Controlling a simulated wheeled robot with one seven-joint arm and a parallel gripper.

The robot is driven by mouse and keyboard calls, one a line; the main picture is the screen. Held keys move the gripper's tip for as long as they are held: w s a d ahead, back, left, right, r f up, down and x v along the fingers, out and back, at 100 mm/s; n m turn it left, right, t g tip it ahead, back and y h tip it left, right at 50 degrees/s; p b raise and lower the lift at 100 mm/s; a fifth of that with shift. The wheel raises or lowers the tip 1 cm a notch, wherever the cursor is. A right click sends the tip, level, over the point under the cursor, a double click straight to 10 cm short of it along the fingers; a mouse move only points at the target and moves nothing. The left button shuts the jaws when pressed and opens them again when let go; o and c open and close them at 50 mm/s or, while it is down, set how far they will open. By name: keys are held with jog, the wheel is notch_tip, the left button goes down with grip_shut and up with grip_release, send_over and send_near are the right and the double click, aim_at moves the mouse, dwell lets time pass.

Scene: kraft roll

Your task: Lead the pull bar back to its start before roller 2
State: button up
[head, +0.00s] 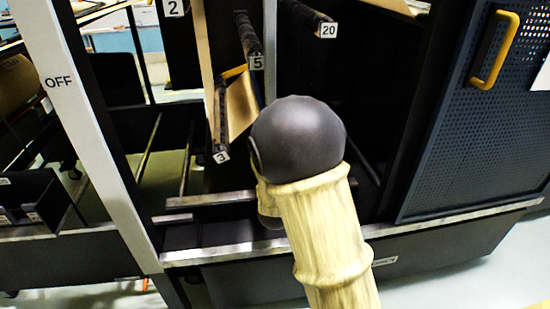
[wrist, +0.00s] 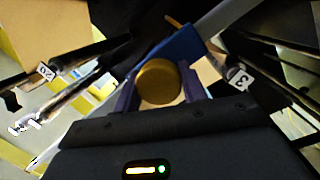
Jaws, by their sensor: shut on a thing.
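My gripper (wrist: 159,88) shows in the wrist view, its two purple-blue fingers shut on a round gold-coloured end, which I take to be the pull bar (wrist: 158,80). A blue piece (wrist: 182,45) sits just beyond it. In the head view my sleeved arm and its dark cap hide the gripper and the held end. Roller 2 is marked only by its tag (head: 173,8) at the top; its body cannot be made out. Kraft paper (head: 241,106) hangs between the rollers tagged 3 and 5, left of my arm.
Roller 3's tag (head: 221,157), roller 5 (head: 247,36) and roller 20's tag (head: 326,30) stand close around my arm. A metal rail (head: 210,254) crosses below. A pale post marked OFF (head: 85,120) stands left, a perforated door (head: 475,130) with a yellow handle (head: 495,50) right.

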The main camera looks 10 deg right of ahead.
jog(key=a+f+b, duration=0.7)
jog(key=a+f, duration=0.5)
jog(key=f, duration=0.2)
jog(key=shift+s+a+f, duration=0.15)
jog(key=shift+s+a, duration=0.05)
dwell(0.3)
jog(key=shift+a, duration=0.1)
jog(key=shift+a, duration=0.3)
jog(key=shift+s+a+f+p, duration=0.15)
jog(key=shift+a+p, duration=0.7)
jog(key=shift+a, duration=1.4)
